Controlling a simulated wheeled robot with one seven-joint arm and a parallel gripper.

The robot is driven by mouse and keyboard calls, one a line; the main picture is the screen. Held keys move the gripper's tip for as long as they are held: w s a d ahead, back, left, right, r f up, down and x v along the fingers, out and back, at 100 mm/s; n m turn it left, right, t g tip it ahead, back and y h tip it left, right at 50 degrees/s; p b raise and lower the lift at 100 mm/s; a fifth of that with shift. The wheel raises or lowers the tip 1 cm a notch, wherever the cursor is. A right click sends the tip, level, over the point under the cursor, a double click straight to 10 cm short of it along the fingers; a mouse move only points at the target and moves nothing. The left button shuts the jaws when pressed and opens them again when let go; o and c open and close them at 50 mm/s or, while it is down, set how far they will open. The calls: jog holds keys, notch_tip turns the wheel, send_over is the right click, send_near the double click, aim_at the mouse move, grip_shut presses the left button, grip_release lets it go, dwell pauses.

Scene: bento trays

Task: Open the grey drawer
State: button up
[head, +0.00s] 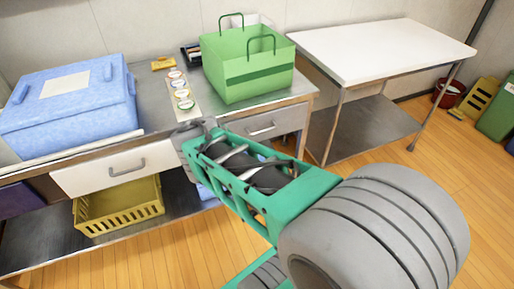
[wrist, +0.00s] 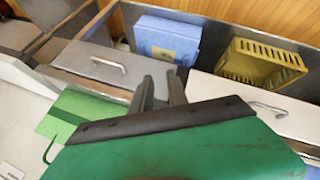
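The grey drawer (head: 282,122) is under the counter, below the green bag, and looks shut. Its bar handle (head: 261,129) shows in the head view, with the drawer's left part hidden behind my arm. In the wrist view the grey drawer front (wrist: 82,60) is at upper left, with its handle (wrist: 108,64) clear. My gripper (wrist: 159,82) shows two dark fingers apart with nothing between them. They appear to the right of the handle and not touching it.
A white drawer (head: 83,180) with a handle is left of the grey one. A yellow basket (head: 120,222) sits on the lower shelf. The green bag (head: 222,75), a blue box (head: 60,118) and small round items stand on the counter. A white table (head: 385,50) is at right.

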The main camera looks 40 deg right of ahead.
jog(key=w+d+f+n+h+b, duration=0.1)
jog(key=w+d+f+h+b, duration=0.1)
jog(key=d+f+h+b, duration=0.25)
jog(key=w+d+f+n+h+b, duration=0.1)
jog(key=w+d+f+n+b, duration=0.1)
jog(key=d+f+b, duration=0.35)
jog(key=n+t+h+b, duration=0.2)
jog(key=n+h+b, duration=0.1)
jog(key=h, duration=0.1)
send_near(264, 131)
jog(key=w+d+f, duration=0.1)
jog(key=d+f, duration=0.1)
jog(key=x, duration=0.5)
jog(key=r+b+x, duration=0.1)
jog(key=x, duration=0.1)
jog(key=shift+w+d, duration=0.2)
jog(key=shift+d, duration=0.15)
jog(key=shift+w+d+n, duration=0.15)
jog(key=shift+d+n, duration=0.1)
jog(key=shift+n, duration=0.05)
jog(key=shift+c, duration=0.3)
grip_shut()
jog(key=shift+r, duration=0.1)
